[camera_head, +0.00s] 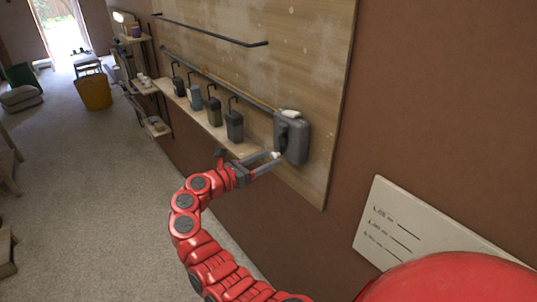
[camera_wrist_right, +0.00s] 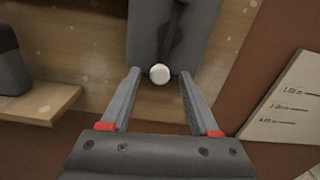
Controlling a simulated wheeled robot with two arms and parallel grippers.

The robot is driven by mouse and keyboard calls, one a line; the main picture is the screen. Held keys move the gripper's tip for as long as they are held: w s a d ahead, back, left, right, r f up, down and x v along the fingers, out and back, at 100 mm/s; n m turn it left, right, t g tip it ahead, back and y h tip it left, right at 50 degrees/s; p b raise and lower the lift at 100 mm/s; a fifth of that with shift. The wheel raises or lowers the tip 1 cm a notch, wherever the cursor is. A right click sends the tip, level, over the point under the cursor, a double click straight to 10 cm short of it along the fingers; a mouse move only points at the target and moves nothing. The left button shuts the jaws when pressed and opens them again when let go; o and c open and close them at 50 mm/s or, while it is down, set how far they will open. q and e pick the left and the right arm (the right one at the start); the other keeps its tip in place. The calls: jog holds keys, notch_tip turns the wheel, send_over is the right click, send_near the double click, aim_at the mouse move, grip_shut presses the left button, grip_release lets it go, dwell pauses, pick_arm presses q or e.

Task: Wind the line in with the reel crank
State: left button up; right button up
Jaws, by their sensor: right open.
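The reel (camera_head: 294,140) is a grey box fixed to the wooden wall panel. Its dark crank (camera_head: 282,133) lies on the front face and ends in a white knob (camera_head: 276,155). In the right wrist view the crank (camera_wrist_right: 176,35) hangs down along the grey reel (camera_wrist_right: 148,30), with the round white knob (camera_wrist_right: 159,74) at its lower end. My right gripper (camera_head: 277,161) is open at the knob. In the wrist view its two fingers (camera_wrist_right: 160,75) stand on either side of the knob, with gaps visible on both sides. My left gripper is not in view.
A yellow line or rod (camera_head: 235,89) runs along the panel to the reel. A white board with writing (camera_head: 400,222) is on the wall at right. A yellow bin (camera_head: 94,93) stands far off.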

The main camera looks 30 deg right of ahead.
jog(key=shift+d, duration=0.45)
jog(key=shift+c, duration=0.4)
grip_shut()
jog(key=shift+f, duration=0.1)
